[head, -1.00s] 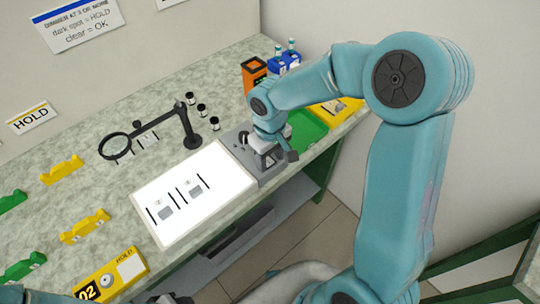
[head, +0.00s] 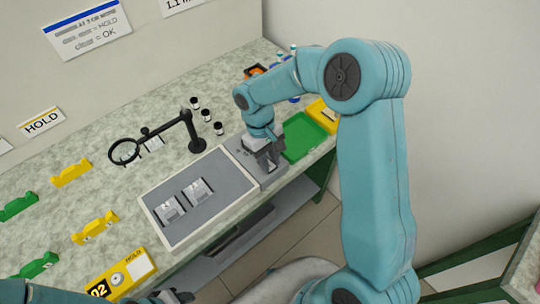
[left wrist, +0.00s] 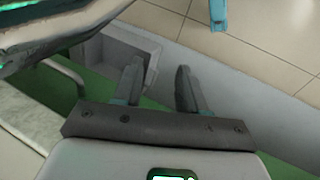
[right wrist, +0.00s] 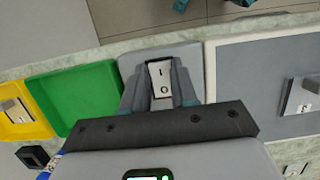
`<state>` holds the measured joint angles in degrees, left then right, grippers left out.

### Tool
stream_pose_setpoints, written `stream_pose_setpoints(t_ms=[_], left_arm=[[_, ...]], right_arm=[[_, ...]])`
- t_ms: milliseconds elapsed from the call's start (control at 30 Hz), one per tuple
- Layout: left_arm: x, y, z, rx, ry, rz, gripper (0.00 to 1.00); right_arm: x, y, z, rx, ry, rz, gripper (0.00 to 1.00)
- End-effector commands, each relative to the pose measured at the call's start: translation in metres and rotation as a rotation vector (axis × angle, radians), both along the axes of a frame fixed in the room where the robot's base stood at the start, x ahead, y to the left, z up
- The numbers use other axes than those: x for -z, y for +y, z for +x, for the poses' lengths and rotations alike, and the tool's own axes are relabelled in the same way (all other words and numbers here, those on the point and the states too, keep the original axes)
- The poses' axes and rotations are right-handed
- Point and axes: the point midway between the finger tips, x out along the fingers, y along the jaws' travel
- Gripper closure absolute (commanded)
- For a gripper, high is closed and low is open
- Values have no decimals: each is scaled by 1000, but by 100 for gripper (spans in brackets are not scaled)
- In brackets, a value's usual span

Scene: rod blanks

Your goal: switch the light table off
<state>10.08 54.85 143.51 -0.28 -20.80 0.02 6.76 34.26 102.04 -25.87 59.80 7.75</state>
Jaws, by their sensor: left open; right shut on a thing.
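The light table (head: 233,175) has a dull grey, unlit panel in the head view; part of it shows at the right of the right wrist view (right wrist: 250,85). A grey control box stands at its right end. On it is a white rocker switch (right wrist: 160,80) marked I and O. My right gripper (head: 270,162) is down at the box, its fingers on both sides of the rocker and shut on it. My left gripper (left wrist: 157,78) is open and empty, away from the light table, low at the bottom of the head view.
Two clear pieces (head: 170,208) lie on the panel. A green tray (head: 303,137) and a yellow tray (head: 323,115) stand right of the box. A black magnifier stand (head: 196,145) is behind the panel. Yellow and green holders lie at the left.

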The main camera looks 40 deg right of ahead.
Motion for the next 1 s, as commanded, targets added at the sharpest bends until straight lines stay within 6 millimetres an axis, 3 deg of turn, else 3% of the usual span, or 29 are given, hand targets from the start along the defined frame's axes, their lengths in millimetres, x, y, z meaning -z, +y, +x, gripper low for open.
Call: stream_pose_setpoints(t_ms=[200,233,300,667,767,1000], left_arm=[[1,0,0,0,0,0,59],[1,0,0,0,0,0,59],[1,0,0,0,0,0,59],[1,0,0,0,0,0,59],[2,0,0,0,0,0,59],[4,0,0,0,0,0,59]], right_arm=[[-1,-1,0,1,0,-1,100],[-1,-1,0,1,0,-1,63],[-1,-1,0,1,0,-1,47],[-6,0,2,0,-4,-2,47],[-21,0,6,0,-8,-3,47],[-82,2,23,-1,-10,-1,47]])
